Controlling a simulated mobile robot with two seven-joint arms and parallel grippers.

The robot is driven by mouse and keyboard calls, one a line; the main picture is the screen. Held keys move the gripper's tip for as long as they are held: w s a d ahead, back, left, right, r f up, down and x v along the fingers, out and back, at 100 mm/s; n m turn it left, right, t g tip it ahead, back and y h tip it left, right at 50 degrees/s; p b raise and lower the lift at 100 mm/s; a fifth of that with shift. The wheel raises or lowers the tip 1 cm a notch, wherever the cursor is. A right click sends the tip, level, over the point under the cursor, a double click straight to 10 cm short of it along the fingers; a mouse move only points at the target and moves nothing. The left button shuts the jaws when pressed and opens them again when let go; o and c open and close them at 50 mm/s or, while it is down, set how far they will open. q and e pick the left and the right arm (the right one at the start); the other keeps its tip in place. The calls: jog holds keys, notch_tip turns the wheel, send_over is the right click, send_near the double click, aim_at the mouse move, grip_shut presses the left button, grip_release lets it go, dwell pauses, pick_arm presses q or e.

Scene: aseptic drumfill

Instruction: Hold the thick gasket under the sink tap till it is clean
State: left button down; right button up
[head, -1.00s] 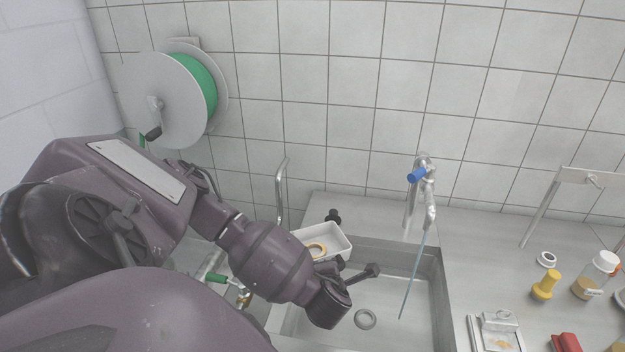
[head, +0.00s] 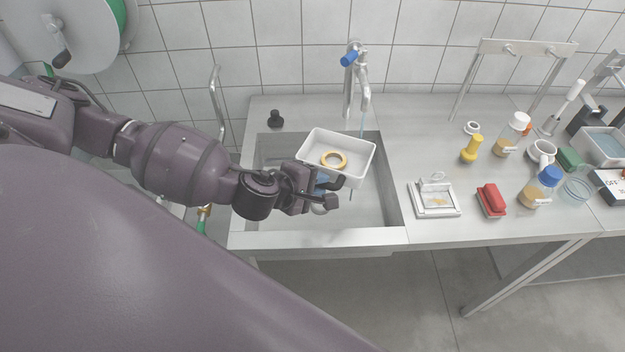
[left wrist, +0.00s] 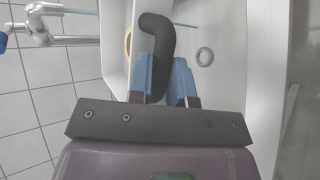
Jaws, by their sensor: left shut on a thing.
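A thick yellow ring, the gasket (head: 334,160), lies flat in a white tray (head: 367,165) over the sink. Part of the ring also shows at the tray's edge in the left wrist view (left wrist: 128,42). My left gripper (head: 322,184) is shut on the tray's black curved handle (left wrist: 153,40), seen between its blue fingers. The tap (head: 362,78) stands behind the tray, with a thin blue water stream (head: 362,122). The stream passes behind the tray's right side and shows again below it, so I cannot tell that it touches the gasket. My right gripper is not in view.
The steel sink (head: 396,205) is open below the tray; its drain (left wrist: 204,56) shows in the left wrist view. A black knob (head: 276,118) stands behind the sink. On the right counter are a small scale (head: 434,200), a red block (head: 491,200) and a yellow piece (head: 471,149).

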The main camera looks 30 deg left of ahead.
aim_at(330, 172)
pick_arm(q)
jog(key=shift+w+d, duration=0.2)
jog(key=shift+w, duration=1.7)
jog(key=w+b, duration=0.2)
jog(key=w, duration=0.2)
jog(key=shift+d, duration=0.15)
jog(key=shift+w+d+b, duration=0.1)
jog(key=shift+w+b, duration=0.7)
jog(key=shift+w, duration=1.25)
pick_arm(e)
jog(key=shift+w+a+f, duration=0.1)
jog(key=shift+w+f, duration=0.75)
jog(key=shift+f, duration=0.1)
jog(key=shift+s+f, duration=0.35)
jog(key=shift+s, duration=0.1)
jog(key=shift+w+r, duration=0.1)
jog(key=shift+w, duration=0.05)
